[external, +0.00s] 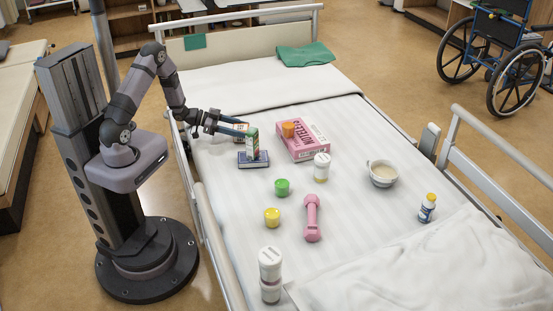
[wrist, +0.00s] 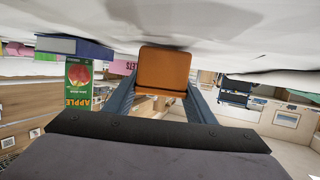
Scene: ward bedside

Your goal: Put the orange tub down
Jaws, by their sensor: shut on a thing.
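The orange tub (wrist: 164,70) sits between the two fingers of my gripper (wrist: 160,88) in the wrist view, which is upside down. My gripper (external: 244,128) is shut on it, low over the left side of the bed. In the external view the fingers and a juice carton hide most of the spot between the fingertips, so I cannot make out the held tub clearly there. I cannot tell whether its base touches the sheet.
The apple juice carton (external: 253,143) stands on a dark blue book (external: 247,164), close beside my fingertips. A white bottle (external: 321,168) and green tub (external: 282,187) stand nearer the camera.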

